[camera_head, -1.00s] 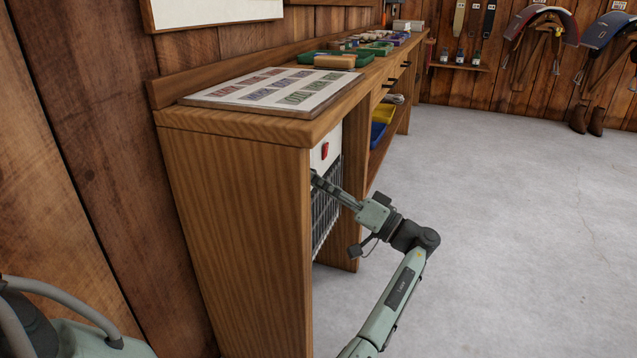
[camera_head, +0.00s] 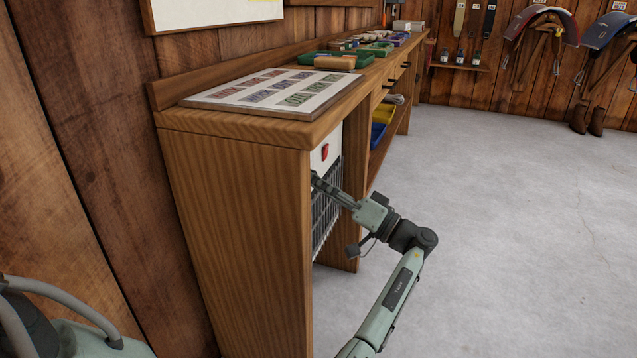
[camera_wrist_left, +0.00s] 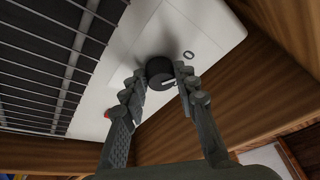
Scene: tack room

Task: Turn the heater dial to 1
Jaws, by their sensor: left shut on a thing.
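The white heater (camera_head: 322,156) stands under the bench, with a black grille on its front. In the left wrist view its white panel (camera_wrist_left: 205,30) carries a round black dial (camera_wrist_left: 159,70) with a pale pointer mark. A printed mark that looks like a 0 (camera_wrist_left: 188,55) is beside the dial. My left gripper (camera_wrist_left: 162,80) is shut on the dial, one finger on each side. In the head view the left gripper (camera_head: 316,178) is at the heater front and hides the dial. My right gripper is not in view.
A red switch (camera_head: 325,152) is on the heater panel. The wooden bench (camera_head: 235,230) encloses the heater, its side panel close to the gripper. A chart board (camera_head: 270,92) and trays lie on top. Yellow and blue bins (camera_head: 378,132) sit farther along. Floor (camera_head: 520,240) at right is clear.

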